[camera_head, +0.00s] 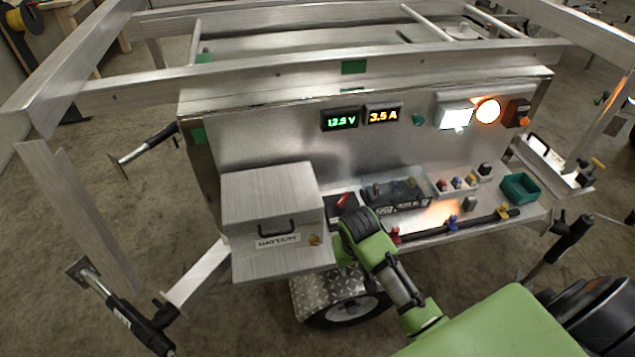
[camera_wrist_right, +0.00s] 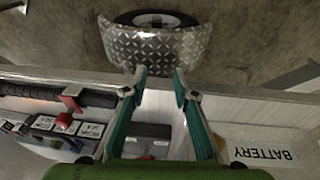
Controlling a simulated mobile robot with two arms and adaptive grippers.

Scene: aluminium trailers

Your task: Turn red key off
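The red key (camera_head: 343,201) sits on a dark panel (camera_head: 341,212) on the trailer's front shelf, just right of the metal battery box (camera_head: 270,208). My right gripper (camera_head: 358,232) is just in front of and below this panel, and its fingertips are hidden in the head view. In the right wrist view its two green fingers (camera_wrist_right: 160,72) are apart with nothing between the tips. A dark block shows between the fingers there, with a small reddish spot low on it; I cannot tell whether this is the key. My left gripper is not in view.
A red clip (camera_head: 395,235) on a dark bar is close right of my gripper. A clear-topped tray (camera_head: 398,192), coloured knobs (camera_head: 457,183) and a green bin (camera_head: 520,187) stand along the shelf. The wheel fender (camera_wrist_right: 160,45) is below. Lit displays (camera_head: 360,117) are above.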

